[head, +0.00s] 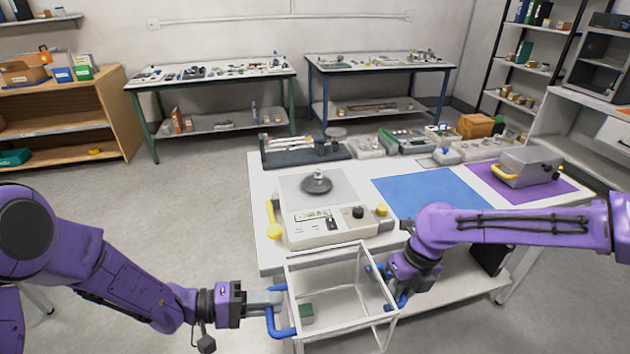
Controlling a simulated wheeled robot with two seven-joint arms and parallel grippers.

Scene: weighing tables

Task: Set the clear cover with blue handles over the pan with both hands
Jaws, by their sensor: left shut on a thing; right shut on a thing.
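The clear cover (335,250) is a box with pale edges and a blue handle on each side. It is held in front of the table's near edge, nearer to me than the scale (322,231). My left gripper (276,300) is shut on the left blue handle (279,323). My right gripper (392,282) is shut on the right blue handle (376,272), partly hidden by my wrist. The cover is apart from the pan.
A blue mat (425,190) and a purple mat (545,190) with a grey device (528,165) lie to the right. A rack (303,150) and several instruments line the table's back.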

